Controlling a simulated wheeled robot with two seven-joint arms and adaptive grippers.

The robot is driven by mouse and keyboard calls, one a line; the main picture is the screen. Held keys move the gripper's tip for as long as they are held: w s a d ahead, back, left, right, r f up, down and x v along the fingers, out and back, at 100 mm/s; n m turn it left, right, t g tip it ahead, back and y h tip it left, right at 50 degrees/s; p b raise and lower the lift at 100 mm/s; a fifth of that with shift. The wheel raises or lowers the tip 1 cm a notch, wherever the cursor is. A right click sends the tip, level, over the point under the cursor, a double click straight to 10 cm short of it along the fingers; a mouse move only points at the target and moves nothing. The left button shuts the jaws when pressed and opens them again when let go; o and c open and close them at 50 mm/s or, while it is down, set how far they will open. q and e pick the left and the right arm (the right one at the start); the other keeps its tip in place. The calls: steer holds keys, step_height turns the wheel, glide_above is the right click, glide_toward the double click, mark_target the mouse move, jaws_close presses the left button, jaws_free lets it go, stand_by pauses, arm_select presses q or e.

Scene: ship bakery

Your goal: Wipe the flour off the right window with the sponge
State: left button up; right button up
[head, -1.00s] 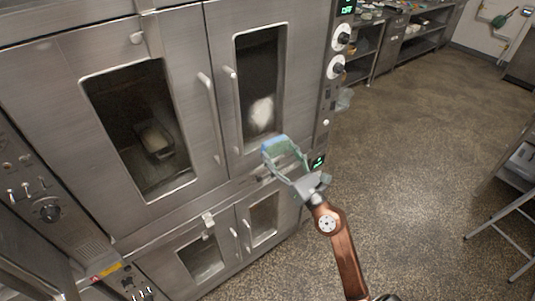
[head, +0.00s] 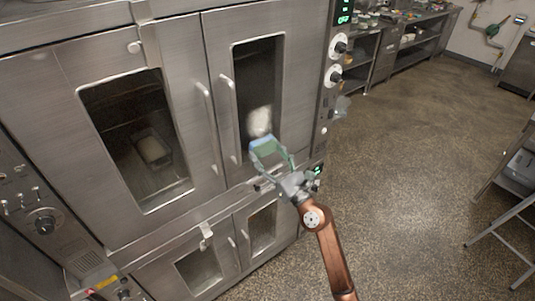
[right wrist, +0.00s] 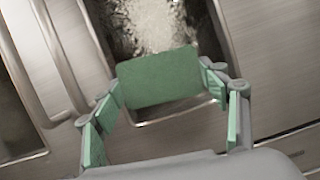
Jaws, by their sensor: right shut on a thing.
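The right window (head: 259,80) is the narrow dark glass in the oven's upper right door. A white flour patch (head: 260,121) lies on its lower part; it also shows as a pale smear (right wrist: 158,25) in the right wrist view. My right gripper (head: 268,153) is shut on the sponge (right wrist: 160,77), which shows a green face in the wrist view and a blue edge (head: 263,143) in the head view. The sponge is just below the flour patch, near the window's lower end. I cannot tell whether it touches the glass. My left gripper is not in view.
The left oven door has a wider window (head: 137,138) with a loaf tin behind it. Vertical door handles (head: 229,117) stand out left of the right window. Control knobs (head: 335,76) line the oven's right edge. Open floor (head: 410,170) lies to the right.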

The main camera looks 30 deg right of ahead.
stand_by(0.4)
steer(key=shift+w, duration=0.7)
